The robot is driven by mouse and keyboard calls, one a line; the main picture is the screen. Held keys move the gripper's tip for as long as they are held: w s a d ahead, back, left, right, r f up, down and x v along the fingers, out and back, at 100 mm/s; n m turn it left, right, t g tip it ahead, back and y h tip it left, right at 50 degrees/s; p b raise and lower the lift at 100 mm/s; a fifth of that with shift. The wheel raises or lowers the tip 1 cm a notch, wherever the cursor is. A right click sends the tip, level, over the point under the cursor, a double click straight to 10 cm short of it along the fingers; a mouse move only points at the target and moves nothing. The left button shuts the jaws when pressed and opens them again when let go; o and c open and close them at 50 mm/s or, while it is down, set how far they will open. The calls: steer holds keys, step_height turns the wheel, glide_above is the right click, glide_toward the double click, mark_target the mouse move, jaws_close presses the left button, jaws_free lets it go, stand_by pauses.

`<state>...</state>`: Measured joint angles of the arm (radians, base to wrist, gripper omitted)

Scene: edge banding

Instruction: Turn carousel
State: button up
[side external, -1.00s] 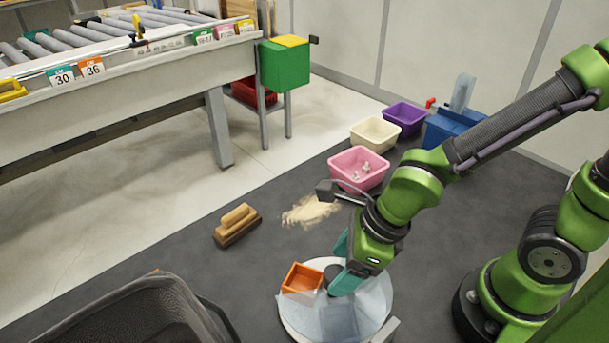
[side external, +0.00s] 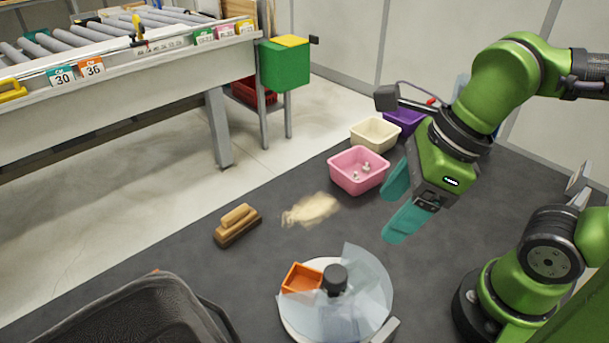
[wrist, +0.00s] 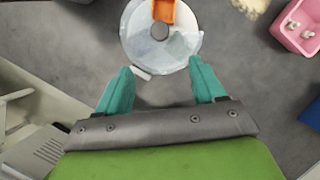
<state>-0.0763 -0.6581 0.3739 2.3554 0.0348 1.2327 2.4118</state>
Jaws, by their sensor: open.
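The carousel (side external: 300,325) is a round white turntable at the bottom centre of the side view. It has a dark round knob (side external: 335,279) at its middle, clear bluish panels around it and an orange open box (side external: 301,279) on its left part. My gripper (side external: 393,205), with teal fingers, is open and empty, raised above and to the right of the carousel. In the wrist view the carousel (wrist: 135,42) lies beyond my open fingers (wrist: 162,88), with its knob (wrist: 159,32) and the orange box (wrist: 163,10) near the top edge.
Pink (side external: 357,171), cream (side external: 375,134) and purple (side external: 404,120) bins stand behind; the pink one holds small white pieces. A wooden brush (side external: 237,225) and a sawdust patch (side external: 311,209) lie left on the dark mat. A black bin (side external: 140,312) stands at the front left.

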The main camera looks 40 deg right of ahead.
steer(key=shift+s+a+f, duration=0.1)
steer(key=shift+a, duration=0.05)
steer(key=c, duration=0.4)
steer(key=a+f+n+g, duration=0.1)
steer(key=a+f+n, duration=0.1)
steer(key=w+a+f+n+g+h, duration=0.1)
steer(key=a+f+n+g, duration=0.1)
steer(key=shift+w+a+n+h, duration=0.1)
steer(key=shift+a+n+h, duration=0.2)
jaws_close()
steer(key=w+a+f+n+h, duration=0.1)
steer(key=w+a+f+n, duration=0.1)
steer(key=n, duration=0.1)
steer(key=w+a+f+n+h, duration=0.2)
steer(key=n, duration=0.1)
steer(key=w+a+f+n+h, duration=0.1)
steer(key=w+a+f+n, duration=0.1)
steer(key=f+n, duration=0.1)
steer(key=shift+w+h, duration=0.3)
steer(key=shift+w, duration=0.05)
steer(key=w+n+t, duration=0.1)
steer(key=w, duration=0.1)
glide_above(300, 287)
steer(key=shift+h, duration=0.3)
step_height(300, 287, down, 8)
steer(key=shift+f, duration=0.15)
